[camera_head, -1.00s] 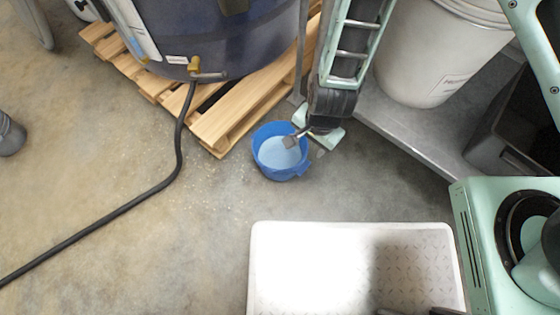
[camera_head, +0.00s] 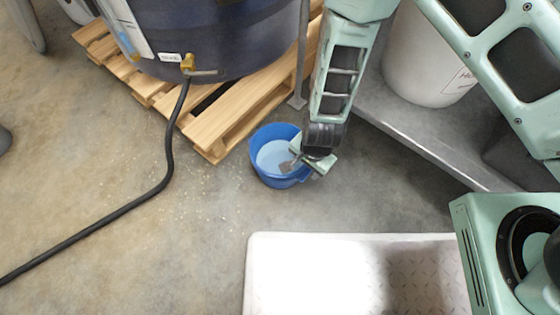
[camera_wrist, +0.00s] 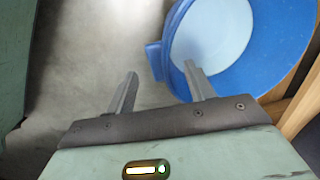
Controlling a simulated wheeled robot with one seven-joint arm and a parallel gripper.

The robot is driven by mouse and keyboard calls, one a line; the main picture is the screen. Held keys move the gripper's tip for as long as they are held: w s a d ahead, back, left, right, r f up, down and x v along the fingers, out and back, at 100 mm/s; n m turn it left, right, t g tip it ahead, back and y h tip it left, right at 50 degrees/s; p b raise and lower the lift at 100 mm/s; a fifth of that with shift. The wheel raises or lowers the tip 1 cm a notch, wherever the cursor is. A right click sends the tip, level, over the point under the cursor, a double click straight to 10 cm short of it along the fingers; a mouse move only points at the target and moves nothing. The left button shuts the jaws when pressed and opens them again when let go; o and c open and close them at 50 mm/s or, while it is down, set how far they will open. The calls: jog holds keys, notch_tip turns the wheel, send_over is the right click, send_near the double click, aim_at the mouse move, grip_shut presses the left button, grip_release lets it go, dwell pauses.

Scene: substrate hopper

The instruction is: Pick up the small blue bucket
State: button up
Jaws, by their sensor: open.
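The small blue bucket (camera_head: 257,164) stands upright on the concrete floor in the head view, by the pallet corner. A pale blue-white surface shows inside it. In the wrist view the bucket (camera_wrist: 274,80) fills the upper right, with a blue tab on its near left side. My gripper (camera_head: 301,163) is at the bucket's right side. In the wrist view its two fingers (camera_wrist: 160,69) are apart with nothing clamped. The right finger overlaps the bucket's edge; the left finger is over bare floor outside, and the tab shows between them. Contact cannot be told.
A wooden pallet (camera_head: 239,116) carries a dark blue drum (camera_head: 225,45) behind the bucket. A black hose (camera_head: 168,165) crosses the floor at left. A grey platform (camera_head: 400,125) with a white bucket (camera_head: 415,60) is at right.

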aim_at(304, 171)
jog(key=f+b, duration=0.2)
jog(key=f, duration=0.1)
jog(key=f+b, duration=0.2)
jog(key=shift+w+a, duration=0.1)
jog(key=shift+w, duration=0.15)
jog(key=shift+r, duration=0.1)
grip_shut()
